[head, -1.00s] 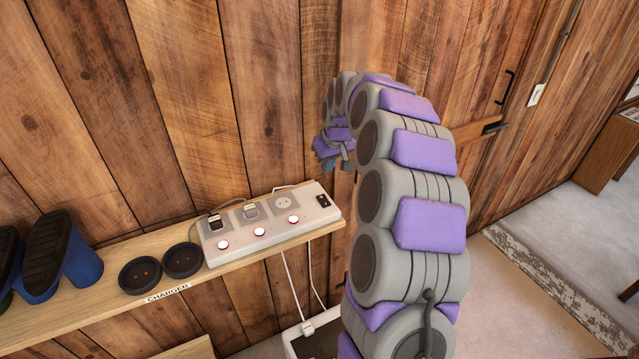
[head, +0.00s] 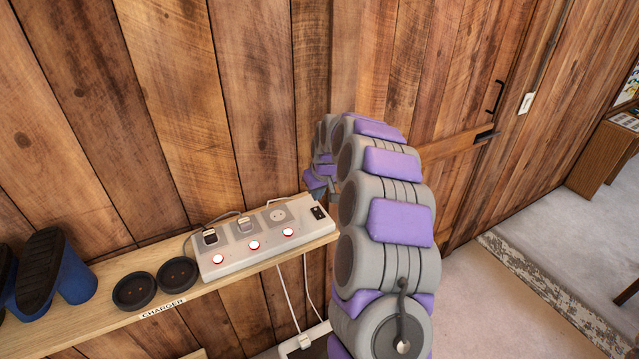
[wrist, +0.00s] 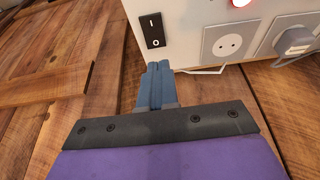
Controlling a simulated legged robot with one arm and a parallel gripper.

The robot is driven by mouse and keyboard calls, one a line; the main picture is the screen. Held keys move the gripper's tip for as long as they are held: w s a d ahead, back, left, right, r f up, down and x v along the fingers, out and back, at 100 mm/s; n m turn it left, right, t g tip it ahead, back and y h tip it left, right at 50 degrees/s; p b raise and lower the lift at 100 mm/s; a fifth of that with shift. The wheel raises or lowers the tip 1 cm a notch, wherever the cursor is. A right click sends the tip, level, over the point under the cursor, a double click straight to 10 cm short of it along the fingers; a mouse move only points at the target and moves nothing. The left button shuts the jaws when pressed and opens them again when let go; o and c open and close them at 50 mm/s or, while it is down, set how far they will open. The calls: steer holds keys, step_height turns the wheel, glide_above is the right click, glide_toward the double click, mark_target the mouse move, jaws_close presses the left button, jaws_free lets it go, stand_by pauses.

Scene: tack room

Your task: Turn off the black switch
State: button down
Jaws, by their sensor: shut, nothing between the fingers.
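The black switch (head: 319,213) is a small rocker at the right end of a white power strip (head: 225,262) on the wooden shelf. In the wrist view the black switch (wrist: 153,30) shows at top centre, with a white line and a circle marked on it. My gripper (wrist: 159,68) is shut and empty, its blue-grey fingertips together just short of the switch in the picture; I cannot tell the exact gap. In the head view my gripper (head: 318,182) shows above and behind the strip's right end, partly hidden by my arm.
Two plugs sit in the strip, and three round buttons glow red. Two round black charger pads (head: 155,282) and blue boots (head: 55,268) stand left on the shelf (head: 110,325). A plank wall rises behind. Cables hang below. Open floor lies at the right.

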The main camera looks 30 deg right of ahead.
mark_target(317, 214)
steer(key=x, duration=0.5)
steer(key=shift+s+d+f, duration=0.25)
steer(key=shift+s+f, duration=0.05)
steer(key=shift+f, duration=0.2)
steer(key=shift+a, duration=0.1)
steer(key=shift+f, duration=0.2)
steer(key=shift+s+f+g, duration=0.1)
steer(key=shift+g, duration=0.2)
steer(key=shift+s+a+f, duration=0.1)
steer(key=shift+s+f, duration=0.05)
steer(key=shift+s, duration=0.7)
steer(key=shift+r, duration=0.2)
